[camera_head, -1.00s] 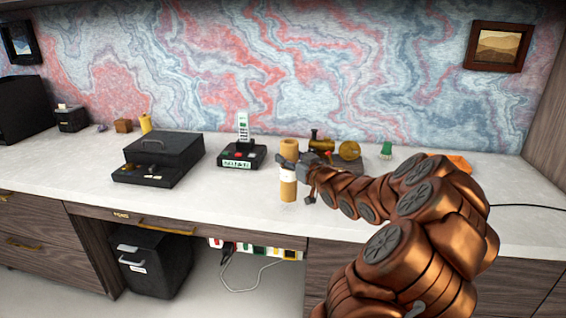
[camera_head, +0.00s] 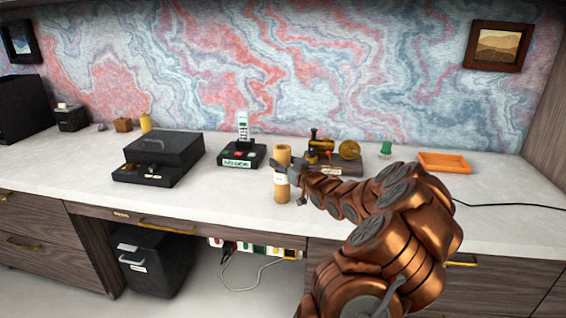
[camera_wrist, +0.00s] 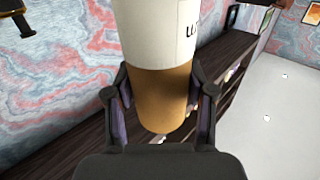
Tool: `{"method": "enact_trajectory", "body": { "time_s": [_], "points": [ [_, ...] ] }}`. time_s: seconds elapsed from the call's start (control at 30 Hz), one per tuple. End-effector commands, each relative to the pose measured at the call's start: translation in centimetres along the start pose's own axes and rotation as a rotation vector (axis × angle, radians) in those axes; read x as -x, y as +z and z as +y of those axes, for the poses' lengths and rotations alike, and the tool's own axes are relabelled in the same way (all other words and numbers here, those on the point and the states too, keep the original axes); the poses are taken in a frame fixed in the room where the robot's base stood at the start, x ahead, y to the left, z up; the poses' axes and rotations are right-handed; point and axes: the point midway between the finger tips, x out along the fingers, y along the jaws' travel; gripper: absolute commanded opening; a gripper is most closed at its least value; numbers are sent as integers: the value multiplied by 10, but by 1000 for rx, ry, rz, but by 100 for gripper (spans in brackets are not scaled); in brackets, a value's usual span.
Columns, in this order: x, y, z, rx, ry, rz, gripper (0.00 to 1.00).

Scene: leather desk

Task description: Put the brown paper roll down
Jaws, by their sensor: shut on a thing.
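The brown paper roll (camera_head: 282,155) stands upright at the middle of the white desk top, with a pale label band around it. My gripper (camera_head: 290,172) is shut on the roll from the right, around its middle. In the wrist view the roll (camera_wrist: 160,98) sits between the two dark fingers, and its white label with part of some lettering shows. I cannot tell whether its lower end touches the desk or hangs just above it.
A black phone dock (camera_head: 241,163) is left of the roll, and a black cash box (camera_head: 160,158) further left. A brass device on a dark base (camera_head: 335,165) stands behind my gripper. A green brush (camera_head: 386,149) and an orange tray (camera_head: 445,162) are right. The desk's front is clear.

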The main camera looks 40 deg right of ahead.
Motion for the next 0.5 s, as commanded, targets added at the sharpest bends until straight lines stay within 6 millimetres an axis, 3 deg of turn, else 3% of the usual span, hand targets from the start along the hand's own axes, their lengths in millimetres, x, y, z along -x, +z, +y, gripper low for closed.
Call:
{"method": "enact_trajectory", "body": {
  "time_s": [0.23, 0.27, 0.5],
  "points": [
    [0, 4, 0, 0, 0, 0, 0],
    [0, 3, 0, 0, 0, 0, 57],
    [0, 3, 0, 0, 0, 0, 79]
  ]
}}
